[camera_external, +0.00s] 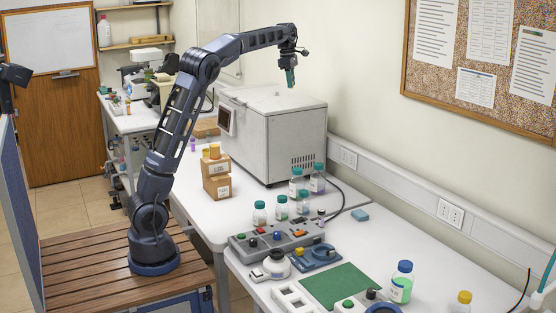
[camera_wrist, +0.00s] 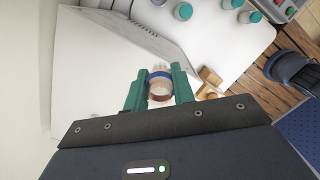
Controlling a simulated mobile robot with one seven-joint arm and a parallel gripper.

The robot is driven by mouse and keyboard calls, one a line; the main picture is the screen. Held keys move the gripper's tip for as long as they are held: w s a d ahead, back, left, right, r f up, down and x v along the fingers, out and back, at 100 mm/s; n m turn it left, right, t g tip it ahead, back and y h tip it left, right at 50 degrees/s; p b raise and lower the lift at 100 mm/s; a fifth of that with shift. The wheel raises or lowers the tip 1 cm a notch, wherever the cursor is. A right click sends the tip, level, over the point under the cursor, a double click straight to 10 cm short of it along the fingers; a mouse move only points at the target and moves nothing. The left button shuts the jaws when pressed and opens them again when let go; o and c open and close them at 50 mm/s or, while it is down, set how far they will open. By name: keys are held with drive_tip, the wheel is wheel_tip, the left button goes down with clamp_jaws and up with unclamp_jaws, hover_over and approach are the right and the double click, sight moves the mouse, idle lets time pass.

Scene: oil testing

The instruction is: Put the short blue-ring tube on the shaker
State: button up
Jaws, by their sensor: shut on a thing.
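In the wrist view my green-fingered gripper (camera_wrist: 160,92) is shut on a short clear tube with a blue ring (camera_wrist: 160,76); a brownish ring shows below the blue one. The tube is seen nearly end-on and is too small to make out in the outside view. A small device with a round white top (camera_external: 276,262) and a blue-grey device with a ring (camera_external: 318,256) stand on the near table; I cannot tell which is the shaker.
Several green-capped bottles (camera_external: 260,212) stand between the machine and a grey button panel (camera_external: 275,240). A green mat (camera_external: 338,286) and a blue-capped bottle (camera_external: 401,284) are at the front.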

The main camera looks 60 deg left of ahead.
drive_tip(key=s+a+n, duration=0.2)
drive_tip(key=s+a, duration=0.4)
drive_tip(key=a, duration=0.6)
drive_tip(key=s+a+n, duration=0.2)
drive_tip(key=s+a, duration=0.5)
drive_tip(key=a, duration=0.4)
drive_tip(key=s+a+n, duration=0.4)
drive_tip(key=s+a, duration=1.3)
drive_tip(key=s, duration=0.2)
drive_tip(key=shift+t+y, duration=0.3)
drive_tip(key=shift+y, duration=0.1)
wheel_tip(320, 180, down, 46)
drive_tip(key=shift+w+a, duration=0.1)
drive_tip(key=o, duration=0.5)
drive_tip(key=shift+f, duration=0.1)
drive_tip(key=o, duration=0.5)
drive_tip(key=shift+c, duration=0.2)
wheel_tip(320, 180, up, 12)
drive_tip(key=s, duration=0.1)
drive_tip(key=shift+s, duration=0.2)
